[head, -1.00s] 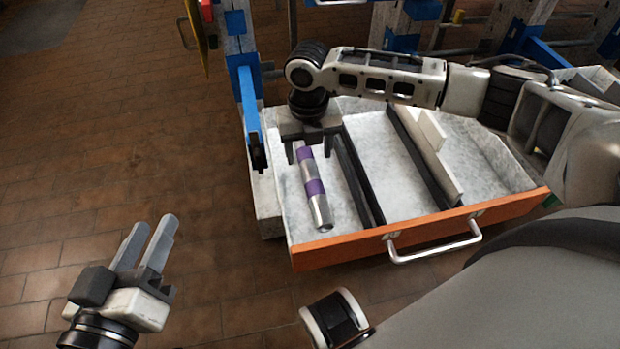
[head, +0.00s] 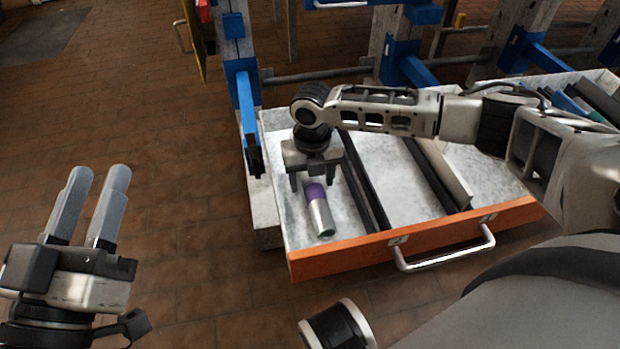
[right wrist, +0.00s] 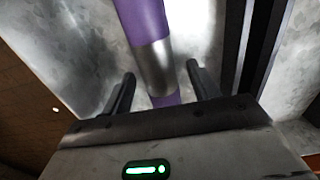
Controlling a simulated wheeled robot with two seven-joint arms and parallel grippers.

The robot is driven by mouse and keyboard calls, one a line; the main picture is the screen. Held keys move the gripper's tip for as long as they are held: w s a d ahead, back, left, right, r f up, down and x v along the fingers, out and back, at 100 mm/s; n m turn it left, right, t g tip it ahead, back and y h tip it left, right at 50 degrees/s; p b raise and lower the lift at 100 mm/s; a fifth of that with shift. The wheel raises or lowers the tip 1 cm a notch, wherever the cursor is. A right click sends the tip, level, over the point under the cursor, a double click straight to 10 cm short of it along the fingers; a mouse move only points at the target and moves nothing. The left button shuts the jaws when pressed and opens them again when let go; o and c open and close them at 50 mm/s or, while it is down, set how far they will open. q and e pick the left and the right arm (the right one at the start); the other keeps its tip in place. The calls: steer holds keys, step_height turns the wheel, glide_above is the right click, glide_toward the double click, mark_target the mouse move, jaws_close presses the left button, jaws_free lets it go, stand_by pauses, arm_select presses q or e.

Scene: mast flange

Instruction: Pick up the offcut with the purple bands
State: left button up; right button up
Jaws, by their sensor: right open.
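The offcut (head: 320,215) is a grey metal tube with purple bands, lying in the left compartment of the open drawer (head: 424,236). My right gripper (head: 315,183) is open above it and hides its far part in the head view. In the right wrist view the offcut (right wrist: 155,62) runs between the two open fingers of the right gripper (right wrist: 160,72), with a gap on both sides; the fingers do not grip it. My left gripper (head: 99,172) is open and empty over the floor, left of the drawer.
Black dividers (head: 365,185) split the drawer, one close to the right of the offcut. The drawer has an orange front with a metal handle (head: 446,256). A blue post (head: 248,115) stands by its left side. The tiled floor at left is clear.

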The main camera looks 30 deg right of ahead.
steer(key=c, duration=1.2)
steer(key=shift+o, duration=0.2)
